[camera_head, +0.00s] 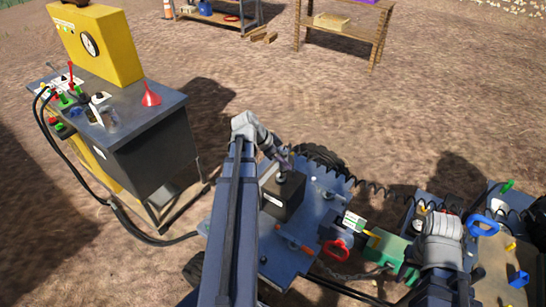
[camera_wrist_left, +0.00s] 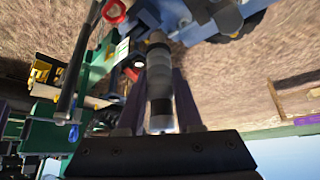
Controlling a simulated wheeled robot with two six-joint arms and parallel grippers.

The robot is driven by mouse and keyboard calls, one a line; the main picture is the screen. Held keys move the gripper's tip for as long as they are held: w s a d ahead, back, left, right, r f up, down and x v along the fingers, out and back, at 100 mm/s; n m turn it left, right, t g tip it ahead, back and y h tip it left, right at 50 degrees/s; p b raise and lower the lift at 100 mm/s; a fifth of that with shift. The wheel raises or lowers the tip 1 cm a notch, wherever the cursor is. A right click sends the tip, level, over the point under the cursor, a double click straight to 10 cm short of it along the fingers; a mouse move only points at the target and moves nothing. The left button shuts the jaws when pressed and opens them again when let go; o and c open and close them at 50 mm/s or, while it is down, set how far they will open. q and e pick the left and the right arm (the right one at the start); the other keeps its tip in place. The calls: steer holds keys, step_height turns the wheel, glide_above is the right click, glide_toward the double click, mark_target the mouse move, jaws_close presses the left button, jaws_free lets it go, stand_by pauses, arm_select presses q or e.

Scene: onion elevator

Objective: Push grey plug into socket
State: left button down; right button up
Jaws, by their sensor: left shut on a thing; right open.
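My left gripper (camera_head: 285,166) is shut on a grey cylindrical plug, just above a dark box (camera_head: 283,198) on the blue-grey platform. In the left wrist view the plug (camera_wrist_left: 159,78) stands between the two purple fingers, with a brown and dark end pointing away from the gripper. I cannot clearly make out the socket, nor whether the plug touches anything. My right gripper (camera_head: 408,273) is open beside the green block, partly hidden by its own arm.
A black coiled cable (camera_head: 375,187) runs right from the platform (camera_head: 318,215). A red handle (camera_head: 337,250) and a green block (camera_head: 390,248) are between the arms. A metal cabinet (camera_head: 155,150) with a yellow panel stands left. Open dirt lies beyond.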

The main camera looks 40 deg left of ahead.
arm_select(q)
steer(key=w+a+f+n+b, duration=0.1)
steer(key=w+a+f+b, duration=0.9)
steer(key=w+f, duration=0.2)
steer(key=shift+w+a+f+y+b, duration=0.3)
steer(key=shift+a+f, duration=0.05)
steer(key=shift+f, duration=0.05)
steer(key=shift+f, duration=0.1)
steer(key=shift+f+b, duration=2.2)
steer(key=shift+b, duration=0.05)
steer(key=shift+f+b, duration=2.7)
steer(key=shift+b, duration=0.05)
steer(key=shift+c, duration=0.5)
jaws_free()
steer(key=shift+r, duration=0.25)
